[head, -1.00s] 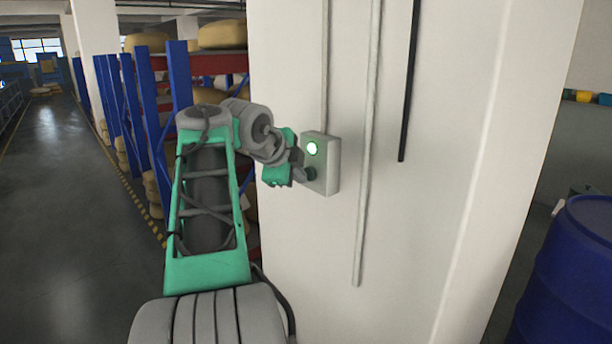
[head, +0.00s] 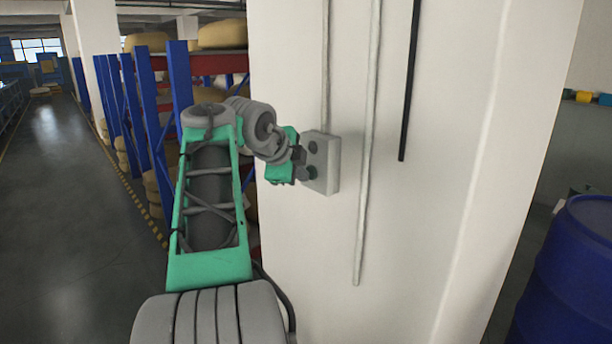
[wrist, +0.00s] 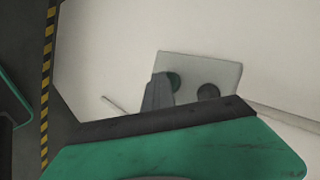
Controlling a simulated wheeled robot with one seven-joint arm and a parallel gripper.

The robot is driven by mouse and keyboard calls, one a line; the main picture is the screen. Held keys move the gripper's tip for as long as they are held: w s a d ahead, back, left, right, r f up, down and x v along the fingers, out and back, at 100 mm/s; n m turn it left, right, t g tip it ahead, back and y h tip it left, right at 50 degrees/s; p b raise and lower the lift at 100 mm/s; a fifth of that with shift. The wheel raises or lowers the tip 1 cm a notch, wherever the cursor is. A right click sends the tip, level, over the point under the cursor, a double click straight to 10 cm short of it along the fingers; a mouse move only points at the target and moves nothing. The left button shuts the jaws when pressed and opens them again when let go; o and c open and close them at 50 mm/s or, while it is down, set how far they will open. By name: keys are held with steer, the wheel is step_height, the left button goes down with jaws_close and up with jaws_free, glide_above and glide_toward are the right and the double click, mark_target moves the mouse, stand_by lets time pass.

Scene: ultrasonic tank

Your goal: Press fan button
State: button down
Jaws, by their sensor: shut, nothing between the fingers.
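A light grey control box (head: 328,165) is mounted on the white pillar and also shows in the wrist view (wrist: 226,76). It has a dark, unlit upper round lamp (head: 313,146), seen as a dark disc in the wrist view (wrist: 208,92). Below it sits a dark green button (head: 311,173), partly hidden in the wrist view (wrist: 174,81). My gripper (head: 301,171) is shut and empty, right at the box's face. In the wrist view its grey fingertips (wrist: 160,80) overlap the green button's edge; I cannot tell whether they touch it.
Pale conduits (head: 367,150) and a black pipe (head: 409,90) run down the white pillar (head: 455,130). A blue-framed rack (head: 180,80) stands behind my arm at left. A blue barrel (head: 575,275) stands at lower right. The aisle floor (head: 60,200) at left is clear.

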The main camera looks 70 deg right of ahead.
stand_by(0.4)
steer(key=shift+a, duration=0.15)
steer(key=shift+w+a, duration=0.45)
steer(key=shift+a, duration=0.45)
steer(key=shift+w+a, duration=0.5)
steer(key=shift+a, duration=0.35)
steer(key=shift+w+a, duration=0.45)
steer(key=shift+a, duration=0.45)
